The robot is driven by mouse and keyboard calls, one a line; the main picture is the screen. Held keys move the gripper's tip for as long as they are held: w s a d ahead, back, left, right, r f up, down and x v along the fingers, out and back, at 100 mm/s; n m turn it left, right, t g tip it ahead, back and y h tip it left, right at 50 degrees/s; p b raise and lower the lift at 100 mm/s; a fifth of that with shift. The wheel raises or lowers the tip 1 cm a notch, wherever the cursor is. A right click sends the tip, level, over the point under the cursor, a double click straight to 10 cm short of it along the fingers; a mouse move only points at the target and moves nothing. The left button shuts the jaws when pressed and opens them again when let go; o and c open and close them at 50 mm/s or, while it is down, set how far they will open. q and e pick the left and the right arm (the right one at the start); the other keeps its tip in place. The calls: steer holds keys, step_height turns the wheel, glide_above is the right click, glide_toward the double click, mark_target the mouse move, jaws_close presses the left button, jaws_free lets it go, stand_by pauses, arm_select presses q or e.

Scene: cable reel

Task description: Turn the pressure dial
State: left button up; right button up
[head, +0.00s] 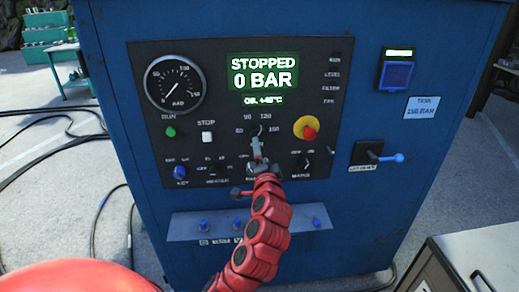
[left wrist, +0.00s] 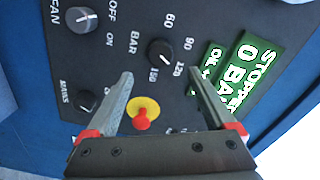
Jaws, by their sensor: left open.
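The pressure dial is a small black knob (left wrist: 160,51) marked BAR, with 60, 90, 120 and 150 around it, in the left wrist view. In the head view this dial (head: 257,130) sits below the green display, partly hidden by my gripper. My left gripper (head: 257,146) is open in front of the lower panel. In the left wrist view its two fingers (left wrist: 160,75) are spread apart and empty, pointing toward the dial, which shows between and just beyond the tips. Whether the tips touch the panel I cannot tell. My right gripper is not in view.
The display (head: 263,75) reads STOPPED, 0 BAR. A red stop button on a yellow base (head: 306,128) is close right of the dial. A round gauge (head: 175,85), green button (head: 171,132) and a blue-handled lever (head: 388,157) are also on the blue cabinet (head: 440,90).

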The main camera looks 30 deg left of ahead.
arm_select(q)
steer(key=v, duration=0.7)
steer(key=shift+b, duration=0.45)
